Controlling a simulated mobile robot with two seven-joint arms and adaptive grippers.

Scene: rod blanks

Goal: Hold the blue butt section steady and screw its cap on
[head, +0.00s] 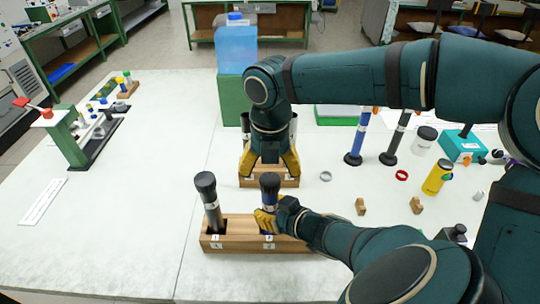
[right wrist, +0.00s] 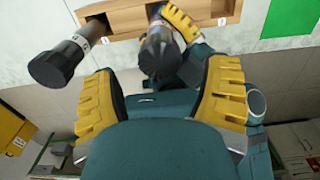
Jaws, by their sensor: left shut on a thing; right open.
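The blue butt section (head: 270,203) stands upright in the front wooden rack (head: 225,243). A dark, rounded piece (head: 269,181) is at its top; I cannot tell whether it is a separate cap. My left gripper (head: 266,220) is shut on the blue section, low down near the rack. In the right wrist view, the dark-topped section (right wrist: 158,52) stands beside a yellow finger of my left gripper. My right gripper (head: 270,162) is open, pointing down behind the blue section at a second wooden block (head: 285,183). Its spread fingers (right wrist: 165,100) show nothing held between them.
A grey dark-topped section (head: 211,205) stands in the rack's left slot. The table's left half is mostly clear.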

